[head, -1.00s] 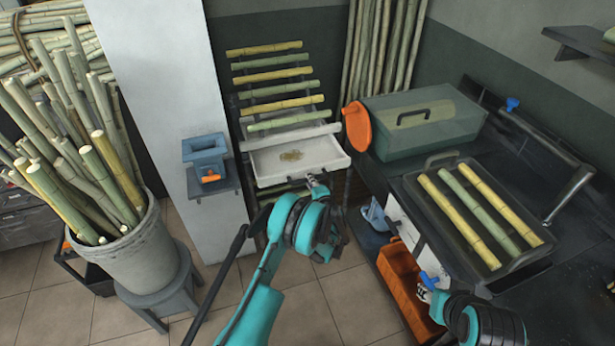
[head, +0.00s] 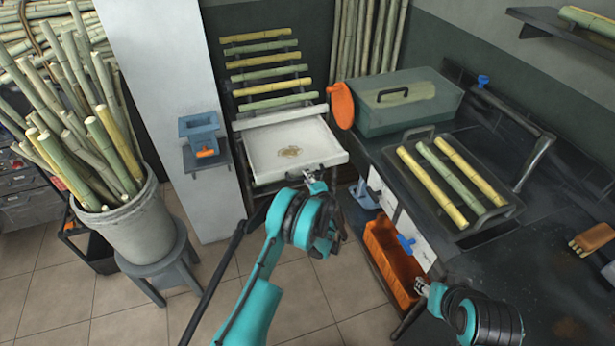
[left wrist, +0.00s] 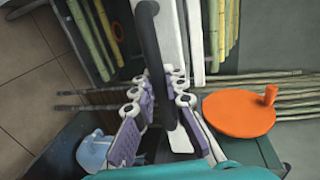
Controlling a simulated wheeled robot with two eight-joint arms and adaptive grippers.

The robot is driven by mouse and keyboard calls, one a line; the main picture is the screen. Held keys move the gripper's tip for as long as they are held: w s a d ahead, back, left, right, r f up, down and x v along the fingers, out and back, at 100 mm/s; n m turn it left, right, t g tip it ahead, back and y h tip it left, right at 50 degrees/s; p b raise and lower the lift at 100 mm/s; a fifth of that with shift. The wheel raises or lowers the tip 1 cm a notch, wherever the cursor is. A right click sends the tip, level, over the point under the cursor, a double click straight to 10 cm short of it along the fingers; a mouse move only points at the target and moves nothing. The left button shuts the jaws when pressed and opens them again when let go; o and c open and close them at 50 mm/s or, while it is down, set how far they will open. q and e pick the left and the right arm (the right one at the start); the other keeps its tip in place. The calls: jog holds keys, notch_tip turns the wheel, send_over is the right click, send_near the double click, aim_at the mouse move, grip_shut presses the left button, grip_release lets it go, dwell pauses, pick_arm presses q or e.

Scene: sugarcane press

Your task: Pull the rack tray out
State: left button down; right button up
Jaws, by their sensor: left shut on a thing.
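The white rack tray (head: 322,143) sticks well out of the rack of cane stalks in the head view, with a small tan patch on its floor. Its dark front handle (left wrist: 149,40) runs between my left gripper's fingers in the left wrist view. My left gripper (head: 312,180) is at the tray's front edge, shut on the handle; the fingers also show in the left wrist view (left wrist: 157,112). My right gripper (head: 422,288) is low at the right, beside the orange crate and away from the tray; its finger opening is too small to tell.
An orange disc (head: 342,105) stands close to the tray's right side. The dark counter (head: 375,150) with a green box (head: 410,118) is to the right. An orange crate (head: 388,262) sits below it. Tiled floor (head: 300,275) is open in front.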

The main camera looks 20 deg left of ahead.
pick_arm(q)
jog(key=c, duration=1.5)
grip_release()
jog(key=shift+c, duration=0.2)
jog(key=v, duration=1.2)
